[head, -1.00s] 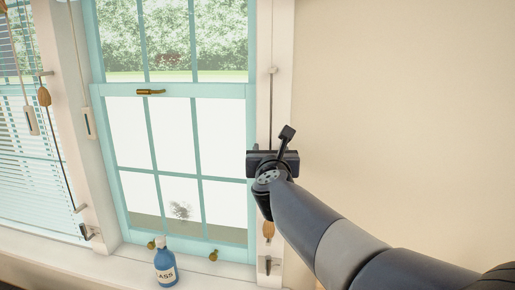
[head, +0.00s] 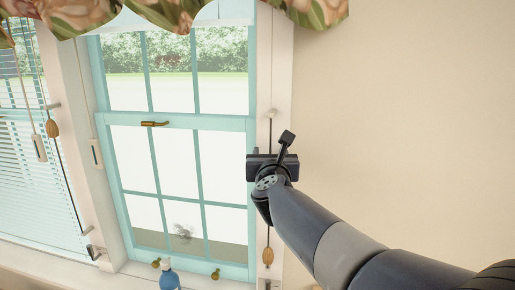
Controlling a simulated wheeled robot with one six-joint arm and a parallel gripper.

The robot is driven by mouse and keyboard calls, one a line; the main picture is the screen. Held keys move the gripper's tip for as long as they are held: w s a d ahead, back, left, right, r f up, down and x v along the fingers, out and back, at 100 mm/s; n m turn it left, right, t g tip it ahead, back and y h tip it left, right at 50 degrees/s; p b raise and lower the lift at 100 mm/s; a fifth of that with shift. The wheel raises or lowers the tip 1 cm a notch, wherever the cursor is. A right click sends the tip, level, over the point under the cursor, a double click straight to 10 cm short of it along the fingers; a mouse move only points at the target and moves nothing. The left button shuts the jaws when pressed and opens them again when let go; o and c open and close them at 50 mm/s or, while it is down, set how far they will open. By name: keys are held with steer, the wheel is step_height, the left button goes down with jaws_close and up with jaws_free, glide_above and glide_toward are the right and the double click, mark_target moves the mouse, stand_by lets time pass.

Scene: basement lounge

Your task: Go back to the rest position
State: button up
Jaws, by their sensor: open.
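My gripper (head: 272,160) is at the end of my dark arm, which reaches in from the lower right. It is in front of the white right-hand frame of the window. I see it from behind, and the wrist hides most of its fingers. It is open, and no object shows in it. Whether it touches the frame or the cord behind it, I cannot tell.
The teal sash window (head: 180,122) has a brass latch (head: 154,124). A blue bottle (head: 169,281) stands on the sill, cut off by the picture's edge. Blinds (head: 30,170) with cords hang at left. A floral valance (head: 165,12) is above. Bare wall (head: 410,120) fills the right.

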steer(key=shift+r+p, duration=1.5)
steer(key=shift+r, duration=0.15)
